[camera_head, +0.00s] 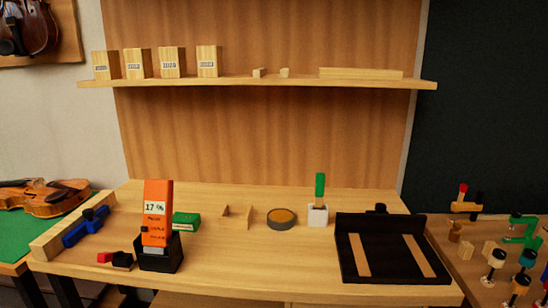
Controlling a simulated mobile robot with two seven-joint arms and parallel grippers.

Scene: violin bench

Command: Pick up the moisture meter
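The moisture meter (157,212) is an orange upright device with a light display that reads 17 %. It stands in a black holder (160,255) at the left front of the wooden bench, and its lower end is hidden inside the holder. Neither of my grippers shows in the head view.
A green box (186,222) sits just right of the meter, partly behind it. A black tray (388,272) stands at the right. The bench's front middle (260,263) is clear.

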